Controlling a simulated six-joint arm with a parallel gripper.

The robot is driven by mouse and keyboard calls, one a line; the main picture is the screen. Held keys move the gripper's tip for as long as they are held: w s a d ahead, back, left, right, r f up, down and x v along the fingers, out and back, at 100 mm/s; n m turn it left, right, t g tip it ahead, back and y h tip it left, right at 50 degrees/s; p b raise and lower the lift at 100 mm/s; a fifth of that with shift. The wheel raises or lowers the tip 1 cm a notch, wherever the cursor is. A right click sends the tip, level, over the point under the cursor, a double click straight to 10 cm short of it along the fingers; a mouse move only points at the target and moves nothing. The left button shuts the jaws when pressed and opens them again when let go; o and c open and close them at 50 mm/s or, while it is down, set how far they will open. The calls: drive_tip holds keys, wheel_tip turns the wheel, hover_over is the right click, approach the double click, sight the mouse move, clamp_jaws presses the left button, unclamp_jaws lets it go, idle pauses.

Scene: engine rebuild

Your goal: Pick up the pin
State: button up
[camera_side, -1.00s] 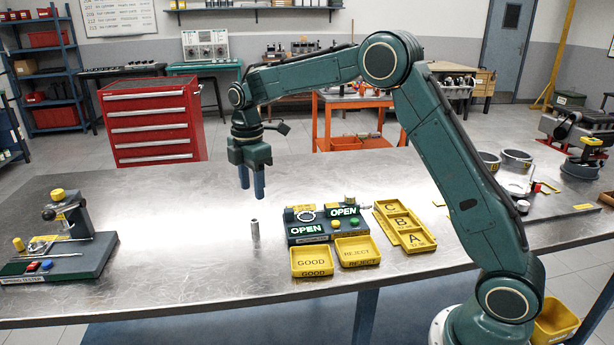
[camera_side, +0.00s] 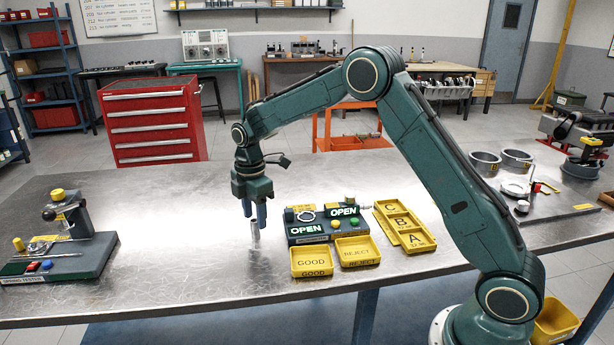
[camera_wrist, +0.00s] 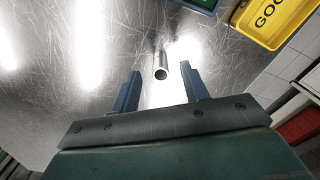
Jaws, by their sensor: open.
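The pin (camera_side: 255,233) is a small silver hollow cylinder standing upright on the metal table. It also shows in the wrist view (camera_wrist: 160,66), a little beyond the fingertips and between their lines. My gripper (camera_side: 254,212) is open, pointing down just above the pin, with its blue fingers near the pin's top in the side view. In the wrist view my gripper (camera_wrist: 160,78) has its two fingers spread with nothing between them. I cannot tell whether a finger touches the pin.
The fixture with green OPEN signs (camera_side: 322,224) stands right of the pin. The yellow GOOD tray (camera_side: 312,274) and REJECT tray (camera_side: 357,264) lie in front of it. A tray marked A, B, C (camera_side: 420,240) is farther right. A tester (camera_side: 70,255) stands left. The table between is clear.

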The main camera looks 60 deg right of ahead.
sight(255, 220)
drive_tip(key=shift+f, duration=1.95)
drive_tip(key=shift+c, duration=0.5)
clamp_jaws()
